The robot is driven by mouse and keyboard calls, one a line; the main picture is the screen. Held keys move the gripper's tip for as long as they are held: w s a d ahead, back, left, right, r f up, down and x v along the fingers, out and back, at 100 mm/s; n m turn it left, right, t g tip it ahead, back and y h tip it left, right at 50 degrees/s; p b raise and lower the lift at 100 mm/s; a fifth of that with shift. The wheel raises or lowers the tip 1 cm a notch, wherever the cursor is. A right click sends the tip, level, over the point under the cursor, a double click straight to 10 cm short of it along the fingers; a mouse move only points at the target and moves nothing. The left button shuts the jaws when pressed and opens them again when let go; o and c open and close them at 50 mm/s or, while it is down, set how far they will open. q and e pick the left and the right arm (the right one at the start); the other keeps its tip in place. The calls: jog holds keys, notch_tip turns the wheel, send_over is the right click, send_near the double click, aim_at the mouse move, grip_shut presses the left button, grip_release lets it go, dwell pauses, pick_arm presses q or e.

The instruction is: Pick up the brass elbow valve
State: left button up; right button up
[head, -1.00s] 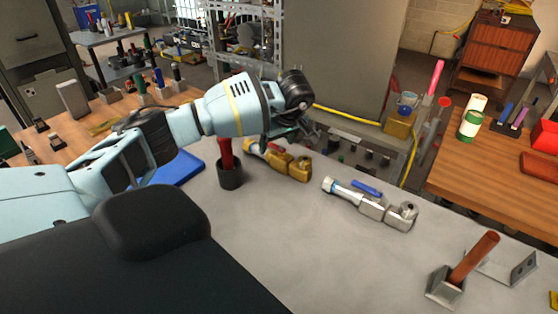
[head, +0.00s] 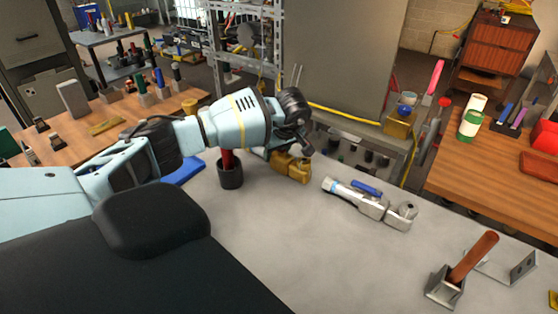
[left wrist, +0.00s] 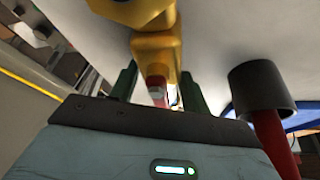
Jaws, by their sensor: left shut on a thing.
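The brass elbow valve (head: 291,168) lies on the grey bench top, its left part hidden behind my left wrist in the head view. In the left wrist view the yellow brass body (left wrist: 157,50) runs down between the two dark green fingers, with a red part (left wrist: 157,82) below it. My left gripper (left wrist: 158,90) is shut on the valve from above. Its fingertips are mostly hidden in the head view. I cannot tell any gap between valve and bench. My right gripper is not in view.
A black cup with a red handle (head: 230,172) stands close left of the valve; it also shows in the left wrist view (left wrist: 262,88). A silver valve with a blue lever (head: 371,206) lies to the right. A bracket with a brown rod (head: 447,287) stands front right.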

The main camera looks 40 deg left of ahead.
pick_arm(q)
grip_shut()
jog(key=shift+r, duration=0.1)
notch_tip(320, 180, up, 10)
jog(key=shift+f, duration=0.1)
dwell(0.4)
